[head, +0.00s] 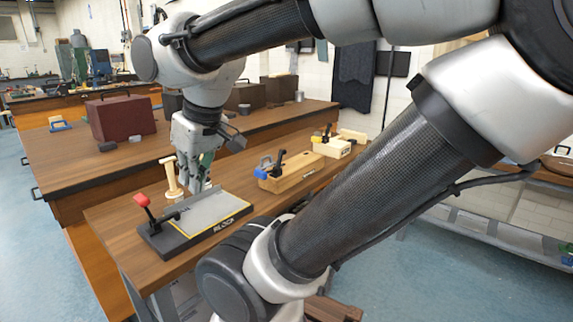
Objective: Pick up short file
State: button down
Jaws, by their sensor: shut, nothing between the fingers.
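My gripper (203,187) points down over the wooden workbench (118,213), close above the back edge of a grey plate (207,212) on a black-based fixture. Its fingers are shut and hold nothing that I can see. I cannot make out a short file with certainty; it may be hidden behind the gripper or the arm. A pale wooden peg-like piece (171,178) stands upright just left of the gripper, apart from it.
The fixture's red-knobbed lever (143,201) rises at the left. Wooden blocks with clamps (290,172) stand to the right. A dark red case (121,118) sits on the bench behind. My arm covers much of the right side.

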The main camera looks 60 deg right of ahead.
aim_at(263, 167)
jog(key=z, duration=1.55)
jog(key=i+l+u, duration=0.1)
jog(key=u, duration=0.3)
jog(key=i+l+u, duration=0.1)
jog(key=u, duration=0.3)
jog(key=i+l+u, duration=0.1)
jog(key=l, duration=0.35)
jog(key=i+l+u, duration=0.1)
jog(key=l, duration=0.35)
jog(key=i+l+u, duration=0.1)
jog(key=i+l, duration=0.15)
jog(key=l, duration=0.25)
jog(key=i+l+u, duration=0.1)
jog(key=l, duration=0.4)
jog(key=i+l+u, duration=0.1)
jog(key=l, duration=0.4)
